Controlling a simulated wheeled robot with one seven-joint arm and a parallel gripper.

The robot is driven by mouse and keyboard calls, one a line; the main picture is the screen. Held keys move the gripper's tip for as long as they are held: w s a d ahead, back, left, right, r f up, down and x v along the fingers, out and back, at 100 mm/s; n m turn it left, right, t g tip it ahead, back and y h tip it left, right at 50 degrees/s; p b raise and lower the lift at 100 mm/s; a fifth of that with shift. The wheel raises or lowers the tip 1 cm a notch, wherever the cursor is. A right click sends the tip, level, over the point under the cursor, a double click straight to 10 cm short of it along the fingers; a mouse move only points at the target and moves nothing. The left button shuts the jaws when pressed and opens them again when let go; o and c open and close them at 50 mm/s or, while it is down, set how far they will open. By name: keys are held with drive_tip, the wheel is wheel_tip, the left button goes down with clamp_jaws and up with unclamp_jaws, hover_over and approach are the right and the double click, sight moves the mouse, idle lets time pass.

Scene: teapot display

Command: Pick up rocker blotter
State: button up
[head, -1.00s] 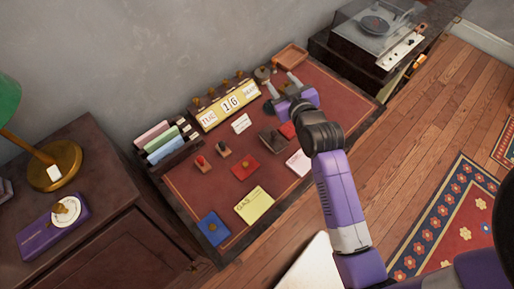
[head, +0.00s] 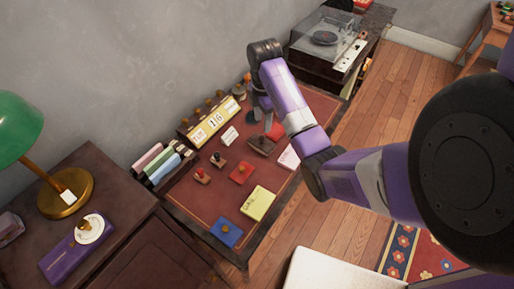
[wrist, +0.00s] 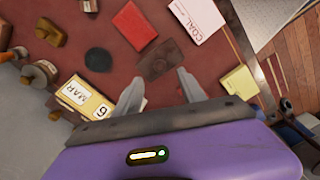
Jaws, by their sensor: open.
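My gripper (head: 262,106) hangs over the back part of the desk, fingers pointing down. In the wrist view its two fingers (wrist: 158,84) are apart, with nothing between them. I cannot tell for sure which piece is the rocker blotter. A wooden block with a rounded knob (wrist: 50,33) at the upper left of the wrist view looks most like it; it stands apart from the fingers. In the head view my gripper partly covers that corner. A dark brown flat piece (wrist: 160,60) lies just beyond the fingertips; it also shows in the head view (head: 262,144).
A date calendar (head: 212,121) with several wooden-handled stamps stands along the wall side. A red pad (wrist: 135,25), a black disc (wrist: 98,60) and a pink card (wrist: 197,15) lie nearby. Two small stamps, a red card (head: 240,172) and a yellow pad (head: 258,203) lie farther forward.

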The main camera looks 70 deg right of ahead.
sight(262, 136)
drive_tip(key=shift+f+p, duration=0.55)
drive_tip(key=shift+f, duration=3.35)
clamp_jaws()
